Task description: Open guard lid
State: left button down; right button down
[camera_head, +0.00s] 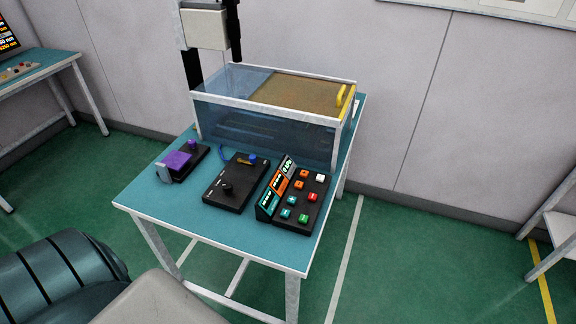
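A guard box (265,125) with see-through blue walls and a white frame stands at the back of the teal table. An amber-brown panel (300,93), which looks like the guard lid, lies flat at the level of the top frame. It spans the right part of the top, and the left part looks blue. A yellow handle (341,96) sits at the right end of the panel. The inside of the box is only dimly seen. Neither of my grippers shows in the head view.
On the teal table (255,244), in front of the box, stand a purple-topped device (177,160), a black knob box (228,190) and a sloped button panel (297,197). A white machine head (205,28) hangs above the box's left end. Open floor lies right of the table.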

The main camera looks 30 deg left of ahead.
aim_at(276, 78)
jog(key=u, duration=0.95)
